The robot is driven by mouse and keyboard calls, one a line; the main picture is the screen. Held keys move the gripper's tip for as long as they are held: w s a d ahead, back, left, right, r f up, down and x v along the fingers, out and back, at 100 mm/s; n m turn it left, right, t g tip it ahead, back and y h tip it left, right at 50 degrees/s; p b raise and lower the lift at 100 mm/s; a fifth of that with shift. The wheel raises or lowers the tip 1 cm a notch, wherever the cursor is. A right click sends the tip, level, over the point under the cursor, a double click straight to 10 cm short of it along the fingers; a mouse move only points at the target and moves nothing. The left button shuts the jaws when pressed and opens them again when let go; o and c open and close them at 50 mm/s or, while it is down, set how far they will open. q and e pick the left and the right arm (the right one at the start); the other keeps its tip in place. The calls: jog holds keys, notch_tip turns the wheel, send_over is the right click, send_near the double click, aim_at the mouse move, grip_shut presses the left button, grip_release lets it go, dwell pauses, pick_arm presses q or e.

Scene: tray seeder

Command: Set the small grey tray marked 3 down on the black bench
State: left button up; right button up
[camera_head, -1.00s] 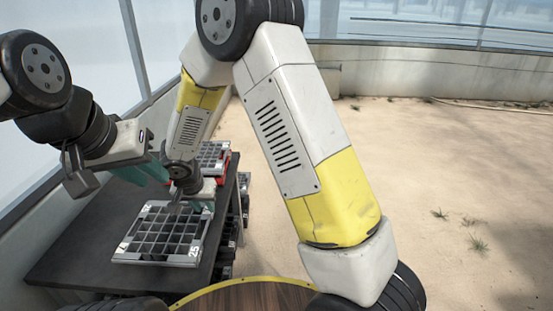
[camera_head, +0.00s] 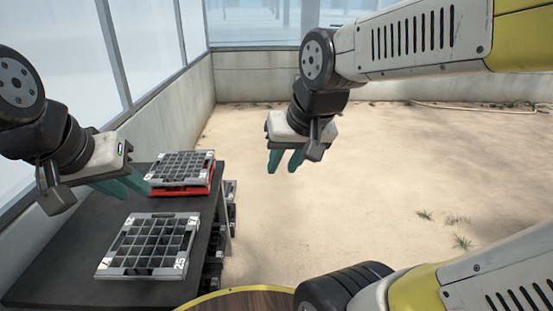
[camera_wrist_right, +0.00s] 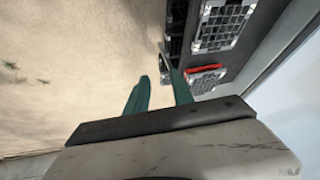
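A small grey tray (camera_head: 122,272) with many square cells and white corner labels lies flat on the near part of the black bench (camera_head: 60,262). One label reads like 25; I cannot make out a 3. A second grey tray (camera_head: 178,183) stands farther back on a red tray or base (camera_head: 188,192). My left gripper (camera_head: 139,190) hangs above the bench, between the trays in the picture, with its teal fingers a little apart and empty. My right gripper (camera_head: 284,161) is open and empty, right of the bench over the sandy floor; its fingers show in the wrist view (camera_wrist_right: 160,88).
More dark trays (camera_head: 212,270) sit under the bench along its right side. A round wooden top with a yellow rim (camera_head: 212,294) is at the bottom. A glazed wall stands left of the bench. Sandy floor (camera_head: 340,205) to the right is largely clear.

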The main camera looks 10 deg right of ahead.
jog(key=shift+s+d+r+n+t+y, duration=0.1)
jog(key=shift+s+r+n+t+y, duration=0.15)
jog(key=shift+s, duration=0.5)
jog(key=shift+s+r+n+t+y, duration=0.15)
jog(key=shift+s+r, duration=0.15)
jog(key=shift+s, duration=0.45)
